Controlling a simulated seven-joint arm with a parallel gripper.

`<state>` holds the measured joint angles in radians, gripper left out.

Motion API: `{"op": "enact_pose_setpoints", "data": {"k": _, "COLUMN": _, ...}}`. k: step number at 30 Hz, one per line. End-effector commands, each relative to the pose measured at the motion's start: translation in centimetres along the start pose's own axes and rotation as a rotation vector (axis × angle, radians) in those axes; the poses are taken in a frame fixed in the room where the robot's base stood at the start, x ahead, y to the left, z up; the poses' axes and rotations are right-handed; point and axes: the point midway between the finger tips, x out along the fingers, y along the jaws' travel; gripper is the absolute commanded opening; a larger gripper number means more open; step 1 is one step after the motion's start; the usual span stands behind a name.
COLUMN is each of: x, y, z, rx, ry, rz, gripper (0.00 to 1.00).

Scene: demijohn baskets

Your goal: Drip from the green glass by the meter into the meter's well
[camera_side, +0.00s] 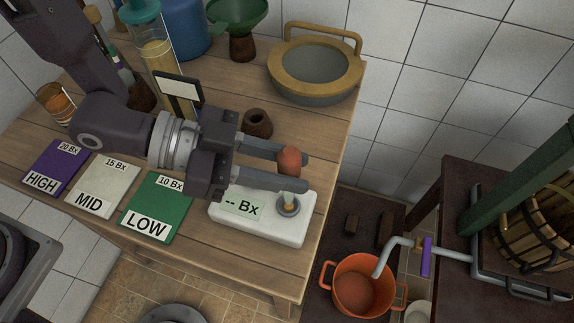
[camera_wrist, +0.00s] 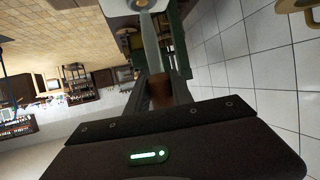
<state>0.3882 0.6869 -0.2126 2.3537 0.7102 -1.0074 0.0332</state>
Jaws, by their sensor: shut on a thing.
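My gripper (camera_side: 298,158) is shut on a dropper by its reddish-brown bulb (camera_side: 289,161). The bulb also shows between the fingers in the wrist view (camera_wrist: 160,92), with the pale glass tube (camera_wrist: 150,45) running away from it. In the side view the dropper is upright, with yellowish liquid low in its tube. The white meter (camera_side: 262,228) lies near the table's front edge, its display reading "-- Bx". The dropper's tip is at the meter's round well (camera_side: 288,208); I cannot tell whether it touches. I cannot make out a green glass by the meter.
Cards HIGH (camera_side: 54,168), MID (camera_side: 101,187) and LOW (camera_side: 157,208) lie left of the meter. A small brown pot (camera_side: 257,124) stands behind my gripper. A tall cylinder (camera_side: 158,60), green funnel (camera_side: 237,12) and wooden-rimmed basin (camera_side: 315,65) stand farther back. An amber glass (camera_side: 57,103) is at left.

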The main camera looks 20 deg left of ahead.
Motion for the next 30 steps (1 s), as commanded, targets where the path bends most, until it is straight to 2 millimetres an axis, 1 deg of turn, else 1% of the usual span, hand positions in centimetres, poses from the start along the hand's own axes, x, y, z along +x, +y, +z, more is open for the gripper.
{"op": "enact_pose_setpoints", "data": {"k": 1, "x": -0.3, "y": -0.1, "z": -0.8, "rx": 0.003, "ry": 0.004, "rz": -0.002, "gripper": 0.00}}
{"op": "enact_pose_setpoints", "data": {"k": 12, "x": -2.1, "y": -0.1, "z": -5.1, "rx": 0.002, "ry": 0.003, "rz": -0.003, "gripper": 0.00}}
{"op": "enact_pose_setpoints", "data": {"k": 17, "x": -2.5, "y": -0.1, "z": -5.9, "rx": 0.002, "ry": 0.000, "rz": -0.002, "gripper": 0.00}}
{"op": "enact_pose_setpoints", "data": {"k": 25, "x": -2.3, "y": -0.2, "z": -6.1, "rx": -0.001, "ry": 0.001, "rz": -0.007, "gripper": 0.00}}
{"op": "enact_pose_setpoints", "data": {"k": 26, "x": -2.2, "y": -0.3, "z": -6.4, "rx": -0.003, "ry": 0.002, "rz": -0.014, "gripper": 0.00}}
{"op": "enact_pose_setpoints", "data": {"k": 28, "x": -1.5, "y": -1.1, "z": -7.7, "rx": -0.015, "ry": 0.004, "rz": -0.046, "gripper": 0.00}}
{"op": "enact_pose_setpoints", "data": {"k": 29, "x": -1.1, "y": -1.6, "z": -8.4, "rx": -0.022, "ry": 0.005, "rz": -0.068, "gripper": 0.00}}
{"op": "enact_pose_setpoints", "data": {"k": 30, "x": -0.5, "y": -2.5, "z": -9.6, "rx": -0.038, "ry": 0.006, "rz": -0.104, "gripper": 0.00}}
